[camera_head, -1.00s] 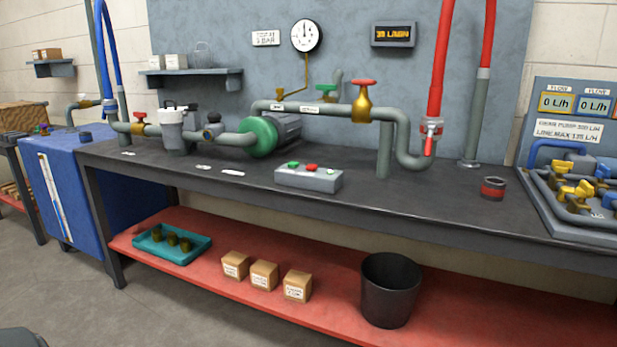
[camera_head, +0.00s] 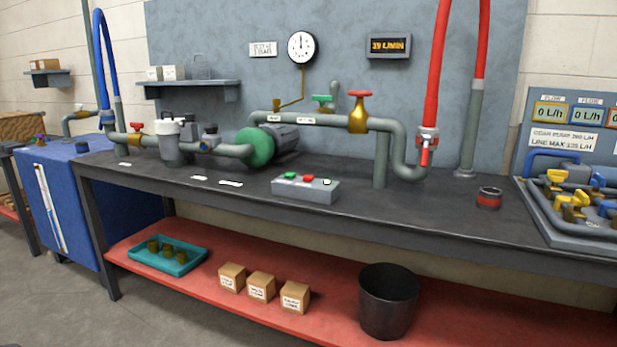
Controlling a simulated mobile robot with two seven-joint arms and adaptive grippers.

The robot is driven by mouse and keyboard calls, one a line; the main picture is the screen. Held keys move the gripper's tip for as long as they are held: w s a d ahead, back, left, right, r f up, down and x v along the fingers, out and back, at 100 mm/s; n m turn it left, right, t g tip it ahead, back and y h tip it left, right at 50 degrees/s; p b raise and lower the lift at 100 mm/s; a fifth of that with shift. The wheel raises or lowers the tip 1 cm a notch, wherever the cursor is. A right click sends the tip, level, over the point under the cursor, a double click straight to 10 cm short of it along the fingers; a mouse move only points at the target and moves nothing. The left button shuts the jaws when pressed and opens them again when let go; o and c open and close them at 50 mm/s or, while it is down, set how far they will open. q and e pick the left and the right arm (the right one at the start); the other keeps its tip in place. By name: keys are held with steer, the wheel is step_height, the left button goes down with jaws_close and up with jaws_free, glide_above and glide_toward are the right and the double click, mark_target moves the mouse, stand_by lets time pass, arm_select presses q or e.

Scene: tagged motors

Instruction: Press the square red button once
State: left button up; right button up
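A grey control box (camera_head: 305,194) sits on the dark workbench near its front edge, around the middle of the view. On its top, from left to right, are a green button (camera_head: 290,175), a red button (camera_head: 308,178) and a small pale button or lamp (camera_head: 327,182). The red one is too small here to tell whether it is square or pressed. Nothing covers the box. Neither of my grippers is in view.
Behind the box run pipes with a green pump (camera_head: 257,147) and a red-handled valve (camera_head: 359,112). A red-banded can (camera_head: 489,197) stands to the right on the workbench (camera_head: 420,208). The bench around the box's front and right is clear.

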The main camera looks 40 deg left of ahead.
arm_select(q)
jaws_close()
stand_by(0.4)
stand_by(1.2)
